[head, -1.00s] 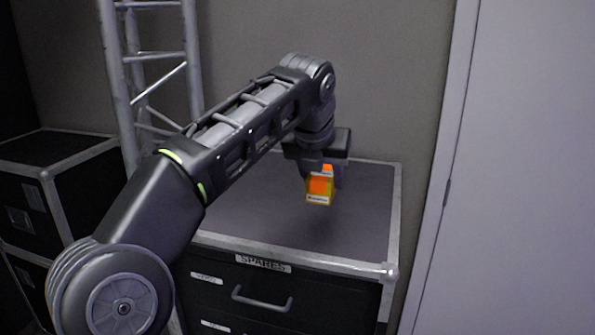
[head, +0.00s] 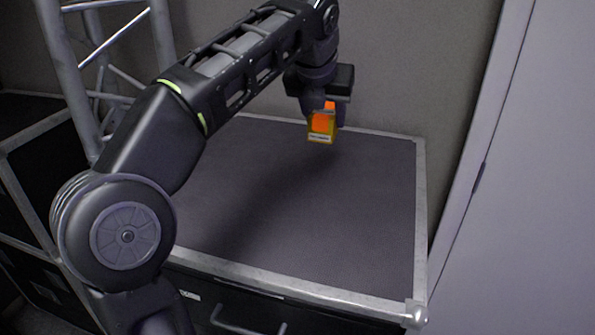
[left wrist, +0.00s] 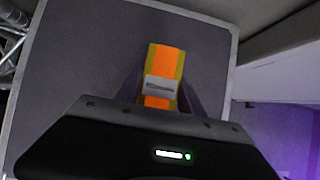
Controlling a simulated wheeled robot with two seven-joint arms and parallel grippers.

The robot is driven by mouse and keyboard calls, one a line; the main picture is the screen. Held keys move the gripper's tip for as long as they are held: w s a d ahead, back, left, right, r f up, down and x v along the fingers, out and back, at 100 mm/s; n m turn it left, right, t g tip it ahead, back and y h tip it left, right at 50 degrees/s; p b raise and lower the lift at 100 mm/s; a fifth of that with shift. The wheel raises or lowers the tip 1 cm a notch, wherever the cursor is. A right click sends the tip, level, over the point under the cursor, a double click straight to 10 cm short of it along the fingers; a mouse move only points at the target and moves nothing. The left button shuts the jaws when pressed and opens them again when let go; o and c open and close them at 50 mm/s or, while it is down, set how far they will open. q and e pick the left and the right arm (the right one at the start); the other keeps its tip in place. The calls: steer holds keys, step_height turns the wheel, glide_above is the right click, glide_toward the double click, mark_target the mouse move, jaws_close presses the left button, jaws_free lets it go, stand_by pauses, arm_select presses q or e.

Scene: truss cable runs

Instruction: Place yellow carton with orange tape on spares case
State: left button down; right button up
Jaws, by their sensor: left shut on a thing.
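The yellow carton with orange tape (head: 322,124) is held in my left gripper (head: 322,112), over the back part of the spares case top. The left wrist view also shows the carton (left wrist: 163,72) between the fingers, with orange tape along it and a pale label across. The spares case (head: 330,215) has a dark flat top with metal edging, and its bare top fills much of the left wrist view (left wrist: 85,60). I cannot tell for sure whether the carton touches the top. My right gripper is not in view.
A metal truss (head: 75,75) stands at the back left, beside another dark case (head: 50,130). A pale door or panel (head: 540,180) rises at the right. The case top is otherwise clear. A drawer handle (head: 248,322) shows on its front.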

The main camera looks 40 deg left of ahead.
arm_select(q)
step_height(320, 180, down, 6)
steer(key=shift+r+b, duration=0.15)
steer(key=shift+b, duration=0.3)
steer(key=shift+f, duration=2.05)
steer(key=shift+f+b, duration=0.2)
steer(key=shift+b, duration=0.1)
steer(key=c, duration=0.7)
jaws_free()
steer(key=shift+r, duration=0.1)
steer(key=shift+r, duration=0.2)
steer(key=v, duration=1.1)
steer(key=shift+s+r, duration=0.3)
